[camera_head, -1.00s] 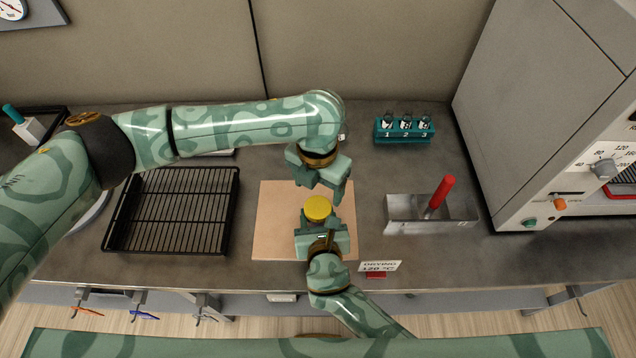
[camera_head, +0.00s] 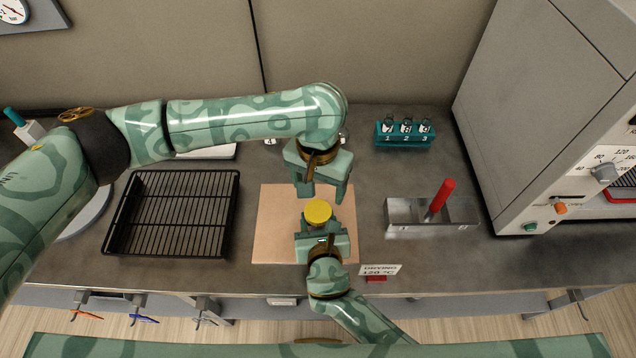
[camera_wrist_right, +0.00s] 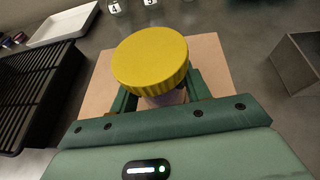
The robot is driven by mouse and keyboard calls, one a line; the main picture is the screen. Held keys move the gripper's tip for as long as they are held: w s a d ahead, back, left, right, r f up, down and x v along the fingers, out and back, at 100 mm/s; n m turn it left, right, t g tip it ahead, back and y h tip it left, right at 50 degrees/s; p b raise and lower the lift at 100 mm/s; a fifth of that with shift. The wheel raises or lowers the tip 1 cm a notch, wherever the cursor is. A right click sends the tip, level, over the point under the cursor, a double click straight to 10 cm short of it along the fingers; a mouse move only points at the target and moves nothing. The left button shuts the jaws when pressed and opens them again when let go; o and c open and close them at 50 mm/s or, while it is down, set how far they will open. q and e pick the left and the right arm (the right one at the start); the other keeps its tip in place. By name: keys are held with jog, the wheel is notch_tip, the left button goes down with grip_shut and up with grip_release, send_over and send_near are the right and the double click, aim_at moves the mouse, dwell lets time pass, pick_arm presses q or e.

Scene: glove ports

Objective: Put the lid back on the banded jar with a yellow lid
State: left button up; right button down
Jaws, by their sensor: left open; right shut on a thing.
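The jar's yellow lid (camera_head: 318,211) shows in the head view above the tan mat. In the right wrist view the yellow lid (camera_wrist_right: 150,60) sits on top of the jar (camera_wrist_right: 166,98), whose body is mostly hidden below it. I cannot tell whether the lid is screwed tight. My right gripper (camera_head: 320,228) is shut on the jar, its fingers (camera_wrist_right: 160,95) on either side just under the lid. My left gripper (camera_head: 321,192) is open and empty, just behind and above the lid, apart from it.
A tan mat (camera_head: 275,225) lies under the grippers. A black wire rack (camera_head: 170,215) stands to the left, a metal tray with a red-handled tool (camera_head: 400,212) to the right. A teal vial rack (camera_head: 404,140) is behind right. A grey oven (camera_head: 530,120) bounds the right side.

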aim_at(318, 210)
pick_arm(q)
jog(key=n, duration=0.6)
jog(key=shift+s, duration=0.1)
jog(key=n, duration=0.4)
jog(key=shift+n, duration=0.4)
jog(key=n, duration=0.3)
jog(key=shift+f, duration=4)
jog(key=c, duration=1)
